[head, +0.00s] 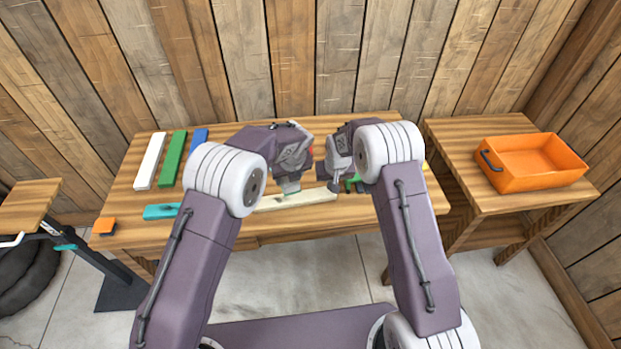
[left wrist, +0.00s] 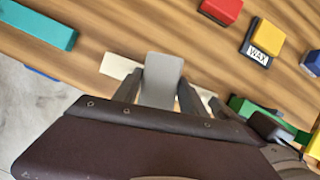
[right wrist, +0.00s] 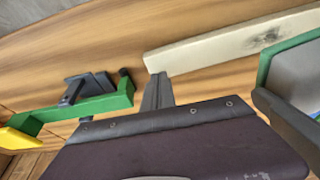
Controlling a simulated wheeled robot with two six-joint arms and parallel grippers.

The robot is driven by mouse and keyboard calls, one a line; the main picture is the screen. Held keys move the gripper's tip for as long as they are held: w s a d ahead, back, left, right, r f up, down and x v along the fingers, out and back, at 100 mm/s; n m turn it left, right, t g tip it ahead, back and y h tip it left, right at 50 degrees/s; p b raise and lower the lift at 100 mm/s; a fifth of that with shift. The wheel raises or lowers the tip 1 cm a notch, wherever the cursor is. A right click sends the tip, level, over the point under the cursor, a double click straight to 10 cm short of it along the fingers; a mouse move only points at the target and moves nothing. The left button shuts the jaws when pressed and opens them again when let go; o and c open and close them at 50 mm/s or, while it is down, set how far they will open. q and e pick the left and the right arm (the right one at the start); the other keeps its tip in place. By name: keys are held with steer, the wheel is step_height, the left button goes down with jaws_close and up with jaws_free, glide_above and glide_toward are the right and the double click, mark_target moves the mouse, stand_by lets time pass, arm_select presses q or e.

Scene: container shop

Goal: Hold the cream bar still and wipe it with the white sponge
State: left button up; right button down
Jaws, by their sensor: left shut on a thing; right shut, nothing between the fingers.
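The cream bar (head: 315,196) lies flat near the front edge of the wooden table; a dark smudge shows on it in the right wrist view (right wrist: 205,50). My left gripper (head: 289,182) is over the bar, shut on the white sponge (left wrist: 163,70), which looks pale grey in the left wrist view. In the right wrist view the sponge (right wrist: 298,75) shows a green edge close beside the bar. My right gripper (head: 335,184) is shut and empty close to the bar's right end; I cannot tell whether it touches. My arms hide part of the table.
A green clamp (right wrist: 90,105) with a yellow end is close to my right gripper. A teal bar (head: 161,211) is at left. An orange crate (head: 535,170) stands on the right table.

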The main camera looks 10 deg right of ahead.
mark_target(265, 200)
stand_by(0.6)
steer(key=shift+f, duration=0.65)
steer(key=shift+s+f, duration=0.1)
stand_by(0.4)
arm_select(q)
steer(key=shift+f, duration=0.1)
steer(key=shift+f, duration=2.4)
steer(key=shift+f, duration=1)
arm_select(e)
steer(key=shift+s+f, duration=0.1)
arm_select(q)
steer(key=shift+s+a, duration=0.2)
steer(key=shift+a, duration=2.15)
steer(key=shift+s+a+f, duration=0.1)
steer(key=shift+s+a, duration=0.05)
steer(key=shift+a, duration=0.7)
steer(key=shift+s+a+f, duration=0.1)
steer(key=shift+s+a, duration=0.05)
steer(key=shift+a, duration=0.7)
